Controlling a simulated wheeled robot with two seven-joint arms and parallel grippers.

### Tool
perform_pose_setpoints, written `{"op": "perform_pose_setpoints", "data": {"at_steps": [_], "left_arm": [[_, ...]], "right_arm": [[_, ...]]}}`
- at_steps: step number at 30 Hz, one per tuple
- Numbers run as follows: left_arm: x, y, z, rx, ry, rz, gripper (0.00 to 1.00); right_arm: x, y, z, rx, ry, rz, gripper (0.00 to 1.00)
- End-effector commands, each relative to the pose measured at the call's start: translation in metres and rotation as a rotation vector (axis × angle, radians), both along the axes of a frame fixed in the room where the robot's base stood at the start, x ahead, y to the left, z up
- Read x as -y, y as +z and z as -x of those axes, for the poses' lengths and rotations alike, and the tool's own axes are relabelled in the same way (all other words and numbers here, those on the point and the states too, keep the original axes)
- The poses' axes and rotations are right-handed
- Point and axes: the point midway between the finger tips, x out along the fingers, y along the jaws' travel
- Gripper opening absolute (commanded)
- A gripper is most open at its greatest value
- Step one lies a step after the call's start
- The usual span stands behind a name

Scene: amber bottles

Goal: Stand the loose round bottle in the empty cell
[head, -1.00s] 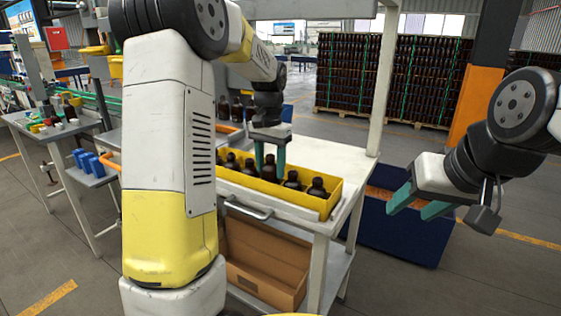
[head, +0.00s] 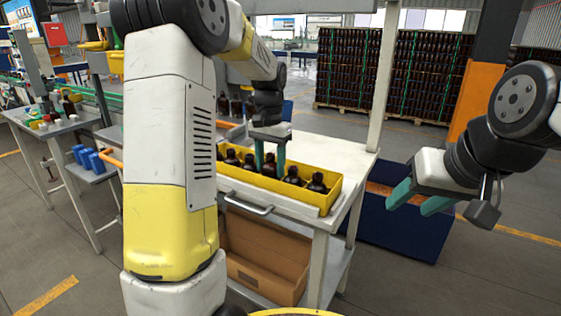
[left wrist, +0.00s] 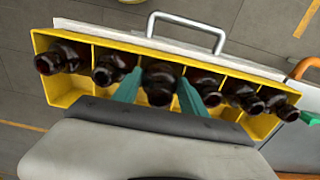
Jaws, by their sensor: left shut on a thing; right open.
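A yellow divided crate (head: 328,203) stands on the white table, with a row of dark amber bottles in its cells. My left gripper (head: 270,160) is over the middle of the crate, pointing down. It is shut on a round amber bottle (left wrist: 160,80), with one green finger on each side. That bottle (head: 270,168) is upright in the row, at a middle cell. Its base is hidden, so I cannot tell if it touches the crate floor. Other bottles stand on both sides of it, such as one at the near right end (head: 316,183). My right gripper (head: 418,200) is open and empty, right of the table.
A metal handle (head: 249,209) is on the table's near side. An upright post (head: 383,80) rises from the table. A cardboard box (head: 265,255) sits on the shelf below. A dark blue bin (head: 400,228) stands to the right. The tabletop behind the crate (head: 335,152) is clear.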

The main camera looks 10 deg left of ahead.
Motion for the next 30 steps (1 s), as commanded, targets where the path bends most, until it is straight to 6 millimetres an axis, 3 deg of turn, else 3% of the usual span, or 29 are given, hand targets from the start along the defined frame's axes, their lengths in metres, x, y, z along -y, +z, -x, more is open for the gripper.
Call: {"op": "perform_pose_setpoints", "data": {"at_steps": [8,9,12,22,30], "left_arm": [[0.000,-0.009,0.000,-0.001,0.000,0.000,0.07],[0.000,-0.009,0.000,0.000,0.000,0.000,0.54],[0.000,-0.009,0.000,0.000,0.000,0.000,0.73],[0.000,-0.004,0.000,0.002,0.000,0.000,0.75],[0.000,0.039,-0.001,0.005,0.000,0.001,0.75]], "right_arm": [[0.000,0.000,0.000,0.000,0.000,0.000,0.49],[0.000,0.000,0.000,0.000,0.000,0.000,0.49],[0.000,0.000,0.000,0.000,0.000,0.000,0.49],[0.000,0.000,0.000,0.000,0.000,0.000,0.49],[0.000,0.000,0.000,0.000,0.000,0.000,0.49]]}}
